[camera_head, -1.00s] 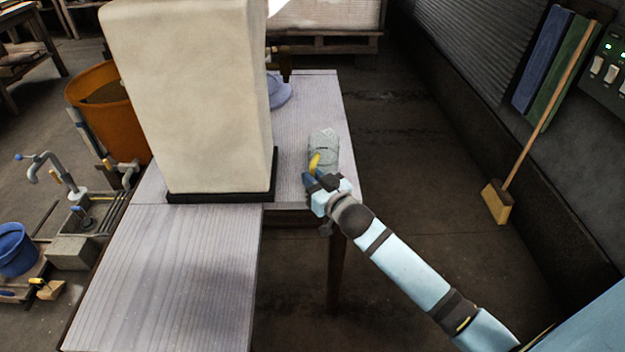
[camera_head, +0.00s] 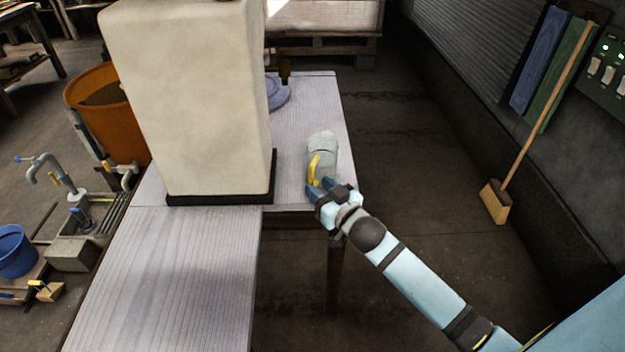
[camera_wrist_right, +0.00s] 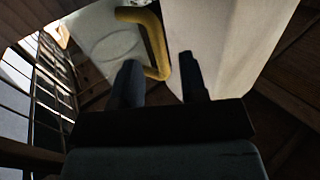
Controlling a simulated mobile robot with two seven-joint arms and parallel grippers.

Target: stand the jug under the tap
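The jug (camera_head: 323,147), pale and see-through with a yellow handle (camera_head: 314,170), stands near the right edge of the grey table, its handle towards me. My right gripper (camera_head: 327,187) is just in front of the handle. In the right wrist view the gripper (camera_wrist_right: 160,78) has its two dark fingers apart; the yellow handle (camera_wrist_right: 157,45) shows just beyond them, with the jug (camera_wrist_right: 100,40) to its left. I see no grip on it. A grey curved tap (camera_head: 45,165) with a blue knob stands at the far left by a low sink. My left gripper is out of view.
A tall cream block (camera_head: 195,95) on a dark base stands on the table (camera_head: 170,290), left of the jug.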

